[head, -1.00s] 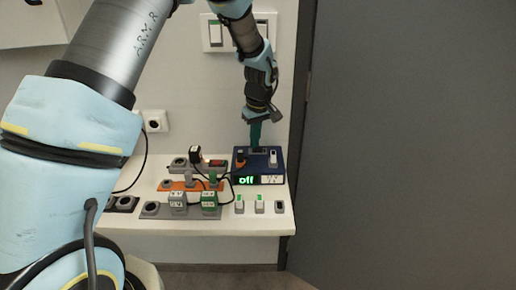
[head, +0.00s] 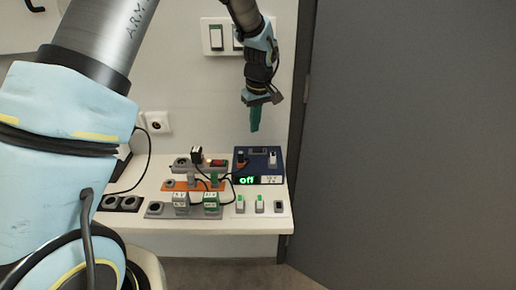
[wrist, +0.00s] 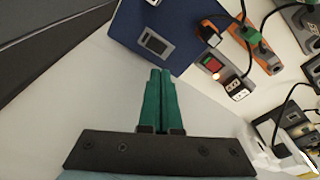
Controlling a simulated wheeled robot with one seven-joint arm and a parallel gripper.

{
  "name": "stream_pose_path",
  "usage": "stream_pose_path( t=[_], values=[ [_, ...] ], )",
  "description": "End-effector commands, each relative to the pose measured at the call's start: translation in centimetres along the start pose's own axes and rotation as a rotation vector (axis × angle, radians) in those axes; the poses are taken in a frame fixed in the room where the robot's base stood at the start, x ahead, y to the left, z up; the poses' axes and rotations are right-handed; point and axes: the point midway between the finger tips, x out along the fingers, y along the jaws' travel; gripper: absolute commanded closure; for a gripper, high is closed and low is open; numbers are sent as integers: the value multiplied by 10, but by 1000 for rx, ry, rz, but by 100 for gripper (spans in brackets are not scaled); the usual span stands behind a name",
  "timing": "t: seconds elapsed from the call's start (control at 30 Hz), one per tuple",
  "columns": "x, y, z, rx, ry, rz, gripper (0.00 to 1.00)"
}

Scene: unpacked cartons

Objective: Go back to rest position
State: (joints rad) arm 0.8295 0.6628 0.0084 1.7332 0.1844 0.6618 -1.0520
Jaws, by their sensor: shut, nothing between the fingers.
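My gripper (head: 254,122) hangs in the air above the back of the shelf, in front of the wall. Its green fingers are together and hold nothing; they also show in the wrist view (wrist: 160,95).
The white shelf (head: 215,224) carries power strips, an orange strip (head: 175,185), plugs and cables left of the box. Small switches (head: 259,203) line its front. Wall switches (head: 216,37) are behind my arm. A grey panel (head: 420,130) fills the right.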

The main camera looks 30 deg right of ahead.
Motion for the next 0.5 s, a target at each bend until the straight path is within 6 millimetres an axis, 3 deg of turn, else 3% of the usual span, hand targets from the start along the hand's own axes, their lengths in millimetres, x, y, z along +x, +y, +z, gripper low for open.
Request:
stream_pose_path(
  t=[0.27, 0.33, 0.43, 0.5],
  values=[
    [0, -1, -1, 0, 0, 0, 100],
    [-2, -10, -4, 1, -1, 0, 100],
    [-11, -43, -16, 8, -7, 2, 100],
    [-20, -81, -24, 20, -14, 6, 100]
  ],
)
